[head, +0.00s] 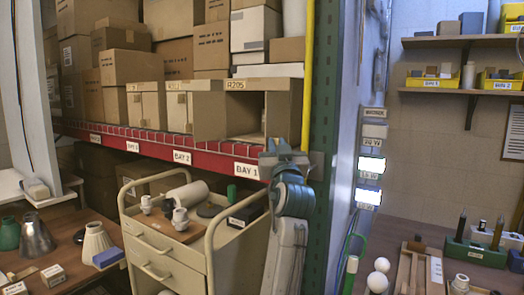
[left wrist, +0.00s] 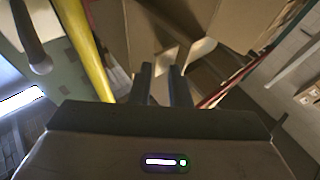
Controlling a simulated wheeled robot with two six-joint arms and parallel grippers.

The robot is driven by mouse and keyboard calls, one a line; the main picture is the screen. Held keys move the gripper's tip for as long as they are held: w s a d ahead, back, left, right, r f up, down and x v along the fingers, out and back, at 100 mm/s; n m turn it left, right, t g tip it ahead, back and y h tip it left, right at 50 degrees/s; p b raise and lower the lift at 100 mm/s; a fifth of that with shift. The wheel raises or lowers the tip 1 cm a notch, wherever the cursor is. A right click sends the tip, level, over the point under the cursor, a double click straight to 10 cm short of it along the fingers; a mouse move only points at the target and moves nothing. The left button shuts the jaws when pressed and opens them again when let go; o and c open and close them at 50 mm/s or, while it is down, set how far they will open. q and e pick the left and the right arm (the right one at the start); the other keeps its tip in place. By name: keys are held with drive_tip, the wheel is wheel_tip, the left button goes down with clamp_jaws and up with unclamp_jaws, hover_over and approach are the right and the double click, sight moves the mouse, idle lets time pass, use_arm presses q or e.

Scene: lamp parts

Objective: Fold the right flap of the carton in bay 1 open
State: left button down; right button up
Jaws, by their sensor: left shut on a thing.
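The carton (head: 236,84) stands on the red-edged shelf above the bay 1 label (head: 247,170), with its front open and its inside dark. Its left flap (head: 210,115) stands outward at the left of the opening. Its right flap (head: 283,108) stands at the right of the opening, swung outward, near the yellow post. My left gripper (head: 283,155) is at the lower edge of the right flap. In the left wrist view my left gripper (left wrist: 163,82) is shut on the flap's edge; the exact contact is hard to make out. My right gripper is not in view.
A yellow post (head: 308,75) and a green rack upright (head: 327,110) stand close right of the carton. Closed cartons (head: 145,103) sit to its left in the other bays. A cream cart (head: 175,250) with lamp parts stands below, in front of the shelf.

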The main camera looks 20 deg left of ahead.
use_arm(q)
drive_tip(key=shift+w+d+r, duration=0.15)
drive_tip(key=shift+d+r, duration=0.1)
drive_tip(key=shift+r, duration=0.35)
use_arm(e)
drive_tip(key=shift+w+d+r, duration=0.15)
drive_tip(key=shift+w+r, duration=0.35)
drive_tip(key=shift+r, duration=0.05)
use_arm(q)
drive_tip(key=shift+a, duration=0.1)
drive_tip(key=c, duration=1.8)
unclamp_jaws()
drive_tip(key=shift+o, duration=1.3)
drive_tip(key=shift+w+d+f, duration=0.3)
drive_tip(key=shift+w+d, duration=0.1)
drive_tip(key=shift+w, duration=0.2)
drive_tip(key=shift+s+a+r, duration=0.1)
drive_tip(key=shift+s, duration=0.15)
drive_tip(key=shift+c, duration=0.4)
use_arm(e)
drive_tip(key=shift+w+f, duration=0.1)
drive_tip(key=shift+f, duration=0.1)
use_arm(q)
drive_tip(key=shift+f, duration=0.2)
